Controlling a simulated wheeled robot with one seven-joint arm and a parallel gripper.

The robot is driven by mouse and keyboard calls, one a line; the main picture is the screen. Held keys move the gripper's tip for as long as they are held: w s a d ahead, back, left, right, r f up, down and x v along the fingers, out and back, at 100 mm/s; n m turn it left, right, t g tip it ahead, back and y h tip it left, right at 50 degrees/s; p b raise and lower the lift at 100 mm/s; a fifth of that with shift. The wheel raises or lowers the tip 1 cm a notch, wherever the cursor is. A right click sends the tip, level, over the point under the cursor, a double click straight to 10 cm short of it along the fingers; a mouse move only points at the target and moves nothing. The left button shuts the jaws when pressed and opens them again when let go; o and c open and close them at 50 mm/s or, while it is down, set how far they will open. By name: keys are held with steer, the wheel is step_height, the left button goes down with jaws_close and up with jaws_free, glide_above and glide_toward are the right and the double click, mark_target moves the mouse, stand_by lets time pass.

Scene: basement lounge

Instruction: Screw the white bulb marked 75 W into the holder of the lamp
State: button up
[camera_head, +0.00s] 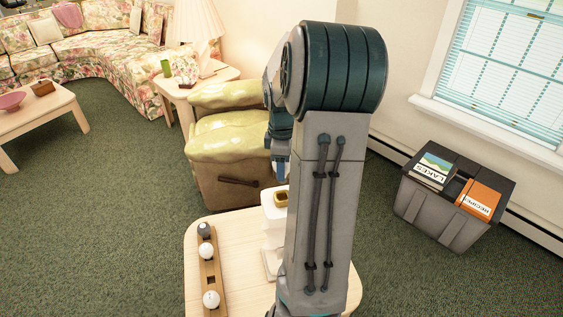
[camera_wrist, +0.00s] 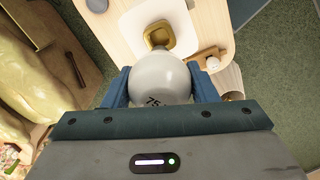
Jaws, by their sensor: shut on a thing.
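The white bulb marked 75 (camera_wrist: 160,75) is between the blue fingers of my gripper (camera_wrist: 160,84), which is shut on it. Its cap end points away from the wrist, toward the lamp's holder. The brass-coloured holder (camera_wrist: 183,38) shows just beyond the bulb, which partly covers it. I cannot tell whether cap and holder touch. In the head view the holder (camera_head: 281,199) tops the white lamp (camera_head: 271,230) on the wooden table. My gripper (camera_head: 280,167) is above it there, partly hidden by my arm, and the bulb cannot be made out.
A wooden rack (camera_head: 219,267) on the table (camera_head: 236,234) holds a grey bulb (camera_head: 204,230) and two white bulbs, with an empty slot between the white ones. A yellow-green armchair (camera_head: 230,140) stands behind the table. A grey bin (camera_head: 443,208) with books stands at right.

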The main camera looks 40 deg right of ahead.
steer(key=shift+f+b, duration=2.55)
steer(key=shift+f, duration=1.65)
steer(key=o, duration=1)
step_height(320, 180, up, 14)
steer(key=shift+b, duration=0.4)
steer(key=shift+a, duration=0.1)
